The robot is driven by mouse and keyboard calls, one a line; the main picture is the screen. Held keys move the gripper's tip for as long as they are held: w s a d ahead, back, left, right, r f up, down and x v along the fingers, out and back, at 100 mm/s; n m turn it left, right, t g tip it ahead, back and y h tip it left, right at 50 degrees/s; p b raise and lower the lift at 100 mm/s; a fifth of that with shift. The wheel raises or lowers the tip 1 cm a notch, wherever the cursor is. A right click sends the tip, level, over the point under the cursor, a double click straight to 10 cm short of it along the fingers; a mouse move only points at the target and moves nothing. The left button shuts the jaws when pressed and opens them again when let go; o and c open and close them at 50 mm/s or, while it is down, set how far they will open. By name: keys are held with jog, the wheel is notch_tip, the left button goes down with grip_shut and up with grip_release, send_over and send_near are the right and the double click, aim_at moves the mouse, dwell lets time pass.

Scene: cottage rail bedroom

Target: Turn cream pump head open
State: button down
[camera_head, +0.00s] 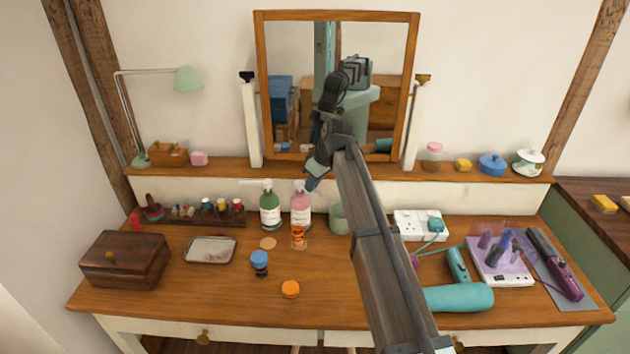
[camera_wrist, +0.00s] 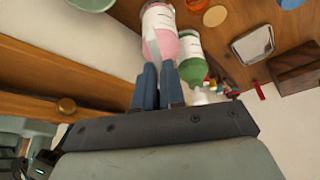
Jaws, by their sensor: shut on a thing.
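A pink pump bottle (camera_head: 300,208) with a white label stands at the back of the dressing table. My gripper (camera_head: 313,181) is at its top and is shut on its pump head, which the fingers mostly hide. In the wrist view the two blue fingers (camera_wrist: 159,70) are close together in front of the pink bottle (camera_wrist: 164,40). A green pump bottle (camera_head: 269,208) stands just to its left, with a pale nozzle pointing left. It also shows in the wrist view (camera_wrist: 190,55). Which way the pink bottle's head faces is hard to tell.
An orange-capped jar (camera_head: 298,238) stands in front of the pink bottle. A green cup (camera_head: 339,219) is to its right, near my arm. The shelf (camera_head: 225,171) and mirror (camera_head: 412,60) are behind. A teal hair dryer (camera_head: 458,297) lies at right.

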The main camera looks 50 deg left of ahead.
aim_at(298, 186)
jog(key=shift+s+a+m+t+h, duration=0.25)
jog(key=shift+s+m+t, duration=0.45)
jog(key=shift+m, duration=1.15)
jog(key=shift+s+a+m+t+h, duration=0.25)
jog(key=shift+s+m+t, duration=0.5)
jog(key=shift+m, duration=1.05)
jog(key=shift+s+a+m+t+h, duration=0.25)
jog(key=shift+s+m+t, duration=0.45)
jog(key=shift+m, duration=1.15)
jog(key=shift+s, duration=0.2)
jog(key=c, duration=1.2)
grip_release()
jog(key=v, duration=1.4)
jog(key=shift+w, duration=0.2)
jog(key=shift+f, duration=0.1)
